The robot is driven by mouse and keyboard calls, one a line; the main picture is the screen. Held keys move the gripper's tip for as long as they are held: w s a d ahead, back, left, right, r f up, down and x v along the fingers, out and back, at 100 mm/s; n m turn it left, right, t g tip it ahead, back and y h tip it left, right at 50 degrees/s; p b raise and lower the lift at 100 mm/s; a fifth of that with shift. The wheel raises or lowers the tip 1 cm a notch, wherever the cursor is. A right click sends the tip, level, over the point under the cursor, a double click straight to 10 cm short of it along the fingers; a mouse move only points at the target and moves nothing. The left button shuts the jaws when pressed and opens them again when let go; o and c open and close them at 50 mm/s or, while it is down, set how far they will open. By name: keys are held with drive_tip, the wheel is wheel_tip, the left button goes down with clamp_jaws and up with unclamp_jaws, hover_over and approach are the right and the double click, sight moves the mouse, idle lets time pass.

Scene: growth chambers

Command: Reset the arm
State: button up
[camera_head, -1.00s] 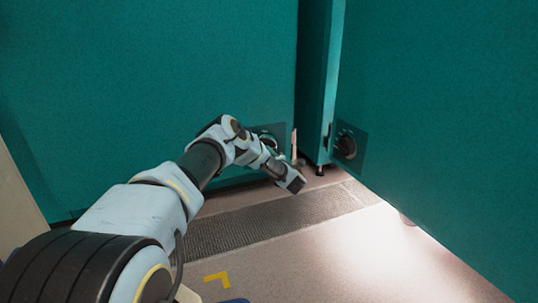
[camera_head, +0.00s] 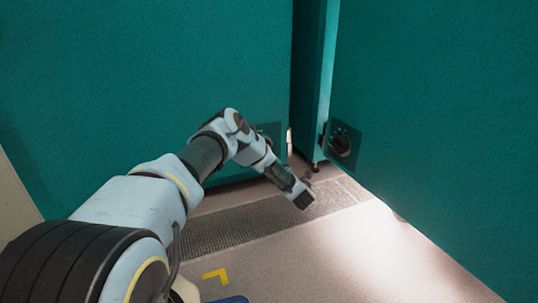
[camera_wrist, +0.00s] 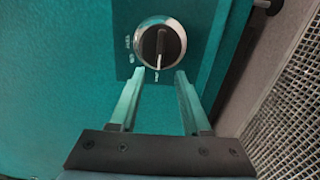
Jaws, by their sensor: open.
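My gripper (camera_wrist: 160,90) shows in the wrist view with its two fingers apart and nothing between them. A round dial with a black knob (camera_wrist: 160,45) and a silver rim sits on a dark panel of a teal chamber, just beyond the fingertips. The fingers look apart from the knob, though the exact gap is hard to tell. In the head view my arm reaches forward and my gripper (camera_head: 303,196) hangs low over the floor, in front of the left teal chamber (camera_head: 130,80). My arm hides most of that chamber's dial.
A second teal chamber (camera_head: 440,110) stands at the right with its own black dial (camera_head: 341,144). A narrow gap parts the chambers. A metal grating (camera_head: 235,224) crosses the floor. A yellow corner mark (camera_head: 216,275) lies on the open floor in front.

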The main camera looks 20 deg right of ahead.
drive_tip(key=shift+s+d, duration=0.1)
drive_tip(key=shift+s, duration=0.7)
drive_tip(key=w+d+r+m+g+h+p, duration=0.1)
drive_tip(key=w+d+r+m+g+h, duration=0.15)
drive_tip(key=r+m+h, duration=0.5)
drive_tip(key=s+a+r+m+g+p, duration=0.1)
drive_tip(key=s+a+r+m+g, duration=0.2)
drive_tip(key=r+m, duration=0.4)
drive_tip(key=s+a+r+m+g+y+p, duration=0.15)
drive_tip(key=s+a+r+g, duration=0.25)
drive_tip(key=s+a, duration=0.7)
drive_tip(key=s+a+r+m+g+y, duration=0.2)
drive_tip(key=s+a+r+m+g, duration=0.15)
drive_tip(key=s+a, duration=0.7)
drive_tip(key=s+a+r+m+g+y+p, duration=0.1)
drive_tip(key=s+a+r+g+y, duration=0.2)
drive_tip(key=s+a, duration=0.8)
wheel_tip(320, 180, up, 39)
drive_tip(key=w+h+p, duration=0.1)
drive_tip(key=p, duration=3.7)
drive_tip(key=shift+a, duration=0.2)
